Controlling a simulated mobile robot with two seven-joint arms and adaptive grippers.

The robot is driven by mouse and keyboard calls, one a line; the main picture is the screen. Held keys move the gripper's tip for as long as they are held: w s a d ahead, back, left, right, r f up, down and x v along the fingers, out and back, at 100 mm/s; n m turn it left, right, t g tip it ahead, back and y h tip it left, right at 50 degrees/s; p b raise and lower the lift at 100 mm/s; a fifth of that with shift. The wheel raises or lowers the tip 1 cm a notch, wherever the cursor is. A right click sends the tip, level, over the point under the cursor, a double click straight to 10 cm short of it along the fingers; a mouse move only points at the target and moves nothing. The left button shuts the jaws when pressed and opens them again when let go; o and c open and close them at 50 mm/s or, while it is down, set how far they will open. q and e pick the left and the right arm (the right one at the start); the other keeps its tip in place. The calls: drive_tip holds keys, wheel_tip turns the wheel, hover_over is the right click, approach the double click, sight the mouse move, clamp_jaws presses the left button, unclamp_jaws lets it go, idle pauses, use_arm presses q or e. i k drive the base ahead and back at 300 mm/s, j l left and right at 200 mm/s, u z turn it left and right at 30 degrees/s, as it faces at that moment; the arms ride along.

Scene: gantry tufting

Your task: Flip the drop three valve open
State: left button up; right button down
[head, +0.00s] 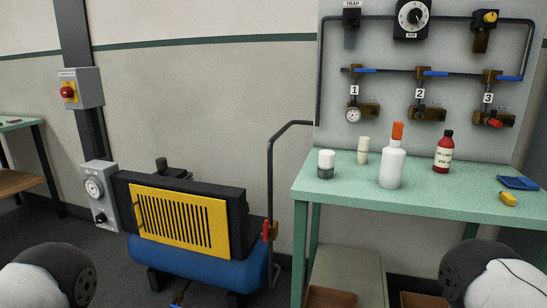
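The drop three valve (491,77) is a brass body on the board's right side, above the white label 3 (488,98). Its blue lever (510,78) points right, level, crosswise to the drop below it. The brass outlet block (482,118) under label 3 carries a red part (495,124). Neither gripper shows; only rounded dark and white parts of my arms are at the bottom left and bottom right corners.
A green bench (430,200) stands before the board, holding a white bottle with orange cap (391,168), a red bottle (444,152), small jars, a blue cloth (517,183) and a yellow piece (508,199). A blue compressor (200,268) with yellow grille stands left.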

sight(497, 76)
drive_tip(key=z, duration=1.35)
